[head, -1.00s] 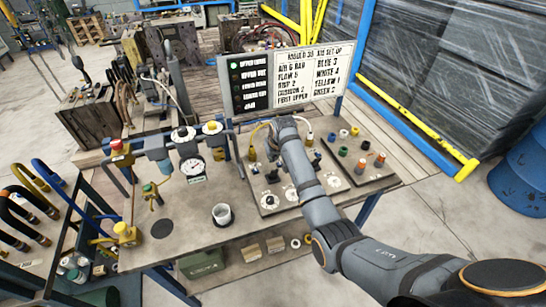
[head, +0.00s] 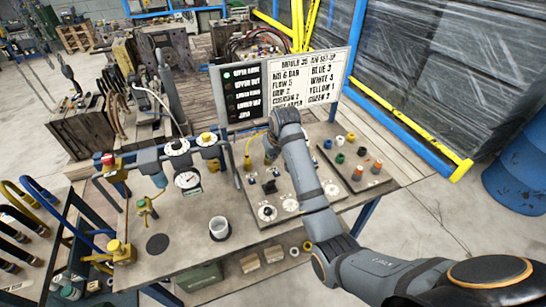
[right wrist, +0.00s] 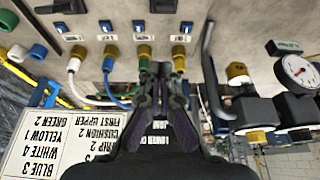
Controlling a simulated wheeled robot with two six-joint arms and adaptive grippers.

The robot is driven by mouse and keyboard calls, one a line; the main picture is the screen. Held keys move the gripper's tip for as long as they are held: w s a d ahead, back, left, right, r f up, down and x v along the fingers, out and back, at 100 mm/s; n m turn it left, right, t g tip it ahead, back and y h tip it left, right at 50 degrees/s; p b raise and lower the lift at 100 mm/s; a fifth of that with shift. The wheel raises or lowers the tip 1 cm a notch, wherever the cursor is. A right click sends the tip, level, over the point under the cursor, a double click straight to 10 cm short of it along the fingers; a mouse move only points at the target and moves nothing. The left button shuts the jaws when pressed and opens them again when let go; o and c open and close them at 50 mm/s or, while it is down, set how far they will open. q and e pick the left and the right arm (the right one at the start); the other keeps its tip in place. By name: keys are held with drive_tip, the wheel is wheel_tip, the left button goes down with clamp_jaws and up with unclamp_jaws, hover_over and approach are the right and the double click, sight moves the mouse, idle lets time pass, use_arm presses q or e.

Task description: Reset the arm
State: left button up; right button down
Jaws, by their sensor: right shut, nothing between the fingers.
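My right arm reaches in from the lower right in the head view, over the control panel (head: 245,200) on the bench. The fingers of my right gripper are hidden behind its own wrist there. In the right wrist view my right gripper (right wrist: 163,68) is shut and empty, its fingertips close to the row of hose fittings with brass collars (right wrist: 144,50). I cannot tell whether they touch. My left gripper is not in view.
A white sign board (head: 300,85) stands behind the panel. A pressure gauge (head: 187,180) with yellow-capped valves stands at left. Small coloured caps stand on a plate (head: 375,178) at right. A blue drum (head: 522,165) stands far right.

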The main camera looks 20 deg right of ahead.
drive_tip(key=s+d+f, duration=0.1)
drive_tip(key=s+f, duration=0.2)
drive_tip(key=s, duration=0.7)
drive_tip(key=s+d+f+g+h, duration=0.15)
drive_tip(key=s+f, duration=0.25)
drive_tip(key=s, duration=0.6)
drive_tip(key=s+d+f, duration=0.1)
drive_tip(key=s+f, duration=0.2)
drive_tip(key=s, duration=0.7)
drive_tip(key=s+d+f+g+b, duration=0.1)
drive_tip(key=d+f, duration=0.1)
drive_tip(key=f, duration=1.3)
drive_tip(key=s+d+f+b, duration=0.1)
drive_tip(key=s+f+b, duration=0.1)
drive_tip(key=f, duration=1.3)
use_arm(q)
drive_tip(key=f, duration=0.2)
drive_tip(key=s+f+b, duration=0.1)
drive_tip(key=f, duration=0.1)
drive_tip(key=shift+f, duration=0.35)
use_arm(e)
drive_tip(key=s+d+f+g, duration=0.1)
drive_tip(key=s+f, duration=1.5)
drive_tip(key=s, duration=0.1)
drive_tip(key=shift+s, duration=0.15)
